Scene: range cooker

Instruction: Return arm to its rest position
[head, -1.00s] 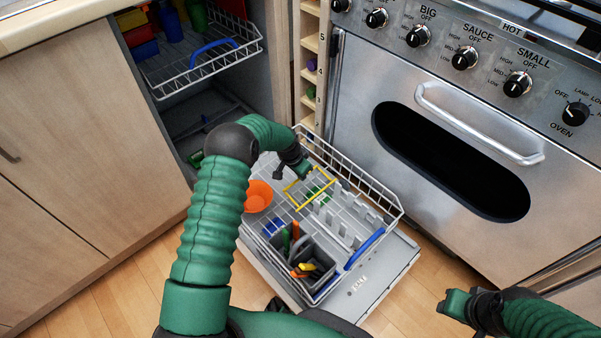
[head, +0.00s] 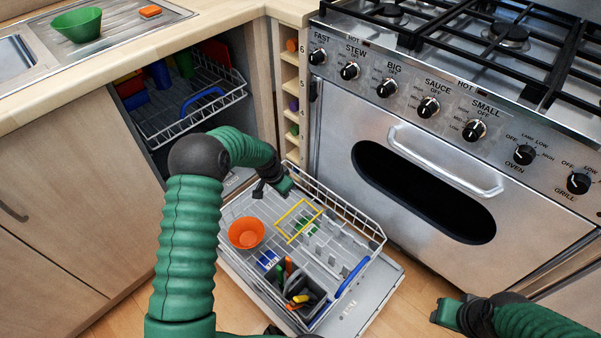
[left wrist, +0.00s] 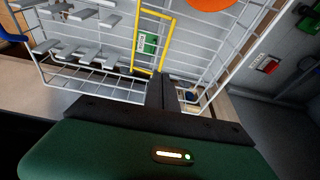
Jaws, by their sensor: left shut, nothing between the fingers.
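My left arm comes in from the left and bends over the lower dishwasher rack (head: 372,240). Its gripper (head: 261,190) is above the rear left part of that rack, near a yellow wire frame (head: 297,221). In the left wrist view the black fingers (left wrist: 162,92) are together with nothing between them. The yellow frame (left wrist: 169,45) shows just beyond them, with a green item behind it. My right gripper (head: 447,312) is low at the right, in front of the oven and away from the rack. Whether its jaws are open or shut is unclear.
The lower rack holds an orange bowl (head: 246,233) and a grey cutlery basket (head: 306,294). The upper rack (head: 168,129) holds coloured dishes. The cooker (head: 345,112) stands right, wooden cupboards left. A green bowl (head: 77,24) is by the sink.

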